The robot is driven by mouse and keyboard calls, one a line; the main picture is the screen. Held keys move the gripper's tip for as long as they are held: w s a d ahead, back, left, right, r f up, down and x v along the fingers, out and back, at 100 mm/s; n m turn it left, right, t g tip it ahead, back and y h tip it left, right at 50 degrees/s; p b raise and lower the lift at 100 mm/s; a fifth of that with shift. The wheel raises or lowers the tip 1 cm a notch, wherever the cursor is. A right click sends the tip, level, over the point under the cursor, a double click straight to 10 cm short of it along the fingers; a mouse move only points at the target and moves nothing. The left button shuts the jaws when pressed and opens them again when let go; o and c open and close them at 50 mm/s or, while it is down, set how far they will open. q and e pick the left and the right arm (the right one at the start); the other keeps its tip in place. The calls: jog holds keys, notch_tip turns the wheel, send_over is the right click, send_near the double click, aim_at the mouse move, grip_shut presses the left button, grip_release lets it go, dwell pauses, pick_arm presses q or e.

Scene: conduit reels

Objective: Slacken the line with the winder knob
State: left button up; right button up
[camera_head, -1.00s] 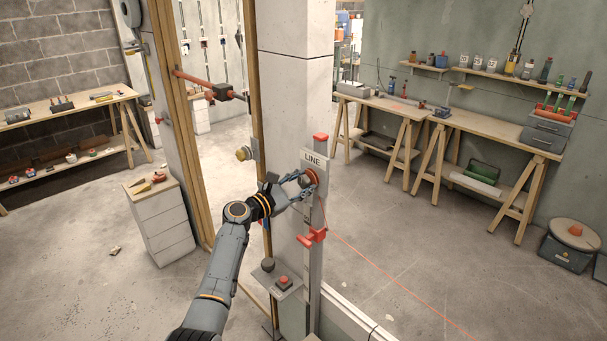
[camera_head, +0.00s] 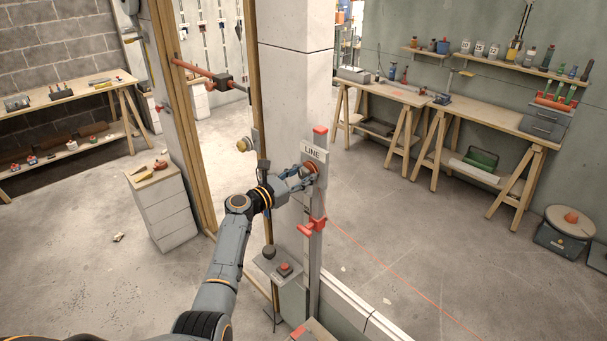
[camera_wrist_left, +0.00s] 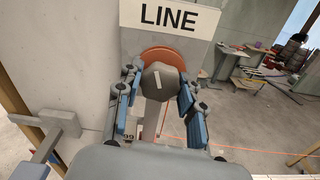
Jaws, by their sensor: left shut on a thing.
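The winder knob (camera_wrist_left: 160,80) is a grey, faceted knob with a pale mark on its face, in front of an orange-red disc (camera_wrist_left: 162,56) in the left wrist view. It sits just under the white LINE sign (camera_head: 314,153) on an upright post (camera_head: 317,260) beside a pale pillar. My left gripper (camera_head: 304,178) is shut on the knob, with a blue-padded finger on each side of it in the left wrist view (camera_wrist_left: 158,100). A thin red line (camera_head: 385,267) runs from the post down and right across the floor. My right gripper is not in view.
A red bracket (camera_head: 311,227) sticks out of the post below the knob. A small box with a red button (camera_head: 284,269) stands left of the post. Workbenches (camera_head: 480,119) line the back wall.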

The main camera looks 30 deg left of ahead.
pick_arm(q)
jog(key=shift+f, duration=0.1)
jog(key=o, duration=1.2)
jog(key=v, duration=1.2)
